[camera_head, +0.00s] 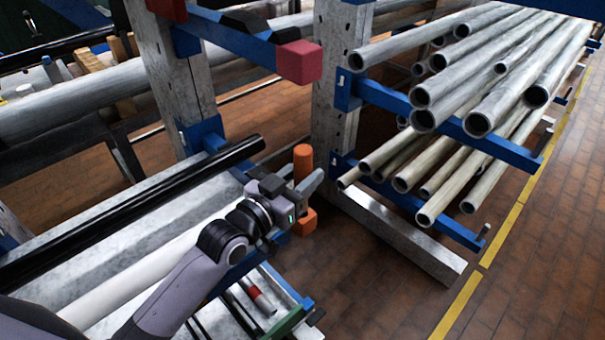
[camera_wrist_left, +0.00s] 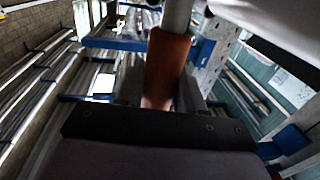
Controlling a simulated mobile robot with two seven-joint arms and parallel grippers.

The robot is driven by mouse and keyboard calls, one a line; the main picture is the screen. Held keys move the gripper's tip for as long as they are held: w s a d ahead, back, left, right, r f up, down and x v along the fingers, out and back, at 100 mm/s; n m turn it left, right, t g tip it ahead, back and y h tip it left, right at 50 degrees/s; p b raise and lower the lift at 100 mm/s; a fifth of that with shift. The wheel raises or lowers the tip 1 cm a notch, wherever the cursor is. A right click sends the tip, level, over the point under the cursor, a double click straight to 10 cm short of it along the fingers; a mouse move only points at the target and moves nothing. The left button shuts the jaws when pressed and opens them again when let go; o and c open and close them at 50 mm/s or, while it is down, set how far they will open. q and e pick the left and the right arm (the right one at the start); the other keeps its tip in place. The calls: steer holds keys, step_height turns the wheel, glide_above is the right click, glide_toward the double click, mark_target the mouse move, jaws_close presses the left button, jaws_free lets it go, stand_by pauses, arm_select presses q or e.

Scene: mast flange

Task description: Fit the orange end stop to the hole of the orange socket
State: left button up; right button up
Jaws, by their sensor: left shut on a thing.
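The orange end stop (camera_head: 303,160) is an upright orange cylinder in the head view. My left gripper (camera_head: 305,186) is shut around it; one grey finger shows in front. In the left wrist view, the end stop (camera_wrist_left: 167,62) stands between the two fingers of the left gripper (camera_wrist_left: 160,92), with a grey round bar at its far end. My right gripper is out of view.
A black pipe (camera_head: 130,213) and a white pipe (camera_head: 150,270) lie on the rack left of the gripper. A red end block (camera_head: 298,62) tips a blue arm above. Grey pipes (camera_head: 480,120) fill the rack at right. Brick floor (camera_head: 365,300) is clear at front right.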

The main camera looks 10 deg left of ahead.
arm_select(q)
steer(key=shift+f+b, duration=2)
steer(key=shift+f, duration=0.9)
steer(key=o, duration=1.2)
steer(key=shift+s, duration=0.15)
steer(key=v, duration=0.7)
